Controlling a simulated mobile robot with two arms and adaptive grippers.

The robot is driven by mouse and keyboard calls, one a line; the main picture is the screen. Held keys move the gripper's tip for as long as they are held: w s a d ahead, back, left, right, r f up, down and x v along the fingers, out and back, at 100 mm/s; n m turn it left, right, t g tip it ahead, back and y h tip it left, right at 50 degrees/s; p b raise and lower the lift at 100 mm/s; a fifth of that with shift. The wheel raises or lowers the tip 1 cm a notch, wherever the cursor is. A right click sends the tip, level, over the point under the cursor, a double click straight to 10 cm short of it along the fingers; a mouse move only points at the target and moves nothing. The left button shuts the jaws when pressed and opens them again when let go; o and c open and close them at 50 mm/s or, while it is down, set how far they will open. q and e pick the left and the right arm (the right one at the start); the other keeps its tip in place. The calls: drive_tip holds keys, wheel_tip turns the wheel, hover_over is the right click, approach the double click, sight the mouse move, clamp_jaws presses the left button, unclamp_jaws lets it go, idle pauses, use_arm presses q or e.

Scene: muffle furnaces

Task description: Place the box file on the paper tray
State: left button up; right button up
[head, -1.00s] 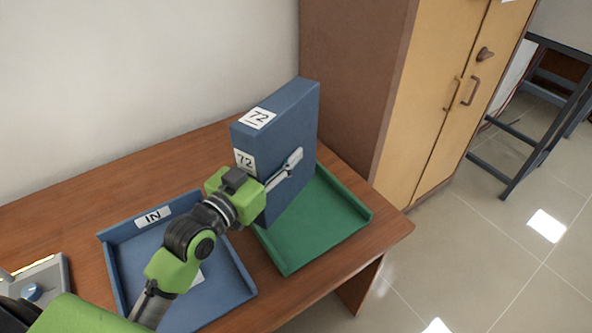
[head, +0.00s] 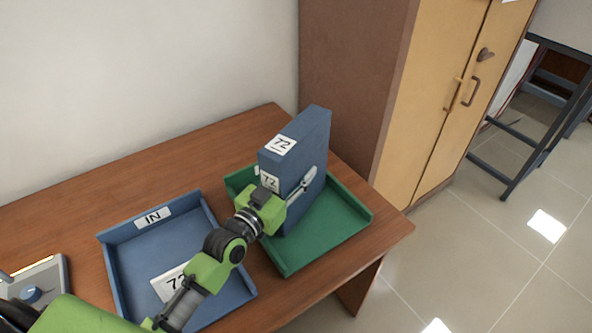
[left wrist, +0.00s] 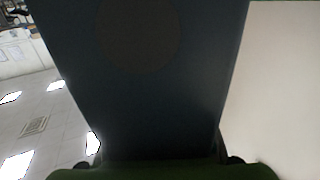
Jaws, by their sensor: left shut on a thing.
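The blue box file (head: 298,160), with "72" labels on its top and spine, stands upright over the green paper tray (head: 335,232). I cannot tell whether its base touches the tray floor. My left gripper (head: 300,190) is shut on the box file, with one finger visible along its broad side. In the left wrist view the box file (left wrist: 160,80) fills the middle as a dark slab. A blue paper tray (head: 222,262) marked "IN" lies left of the green one, with a white "72" card (head: 170,283) in it. My right gripper is not in view.
The wooden desk (head: 60,215) has free room behind the blue tray. A grey device with a blue knob (head: 33,292) sits at the left. A tall cabinet (head: 385,110) stands close behind the green tray. The desk's right edge is close by.

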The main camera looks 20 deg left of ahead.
use_arm(q)
drive_tip(key=o, duration=1.4)
drive_tip(key=shift+o, duration=0.2)
drive_tip(key=b+v, duration=0.1)
drive_tip(key=v, duration=1.1)
drive_tip(key=shift+r, duration=0.15)
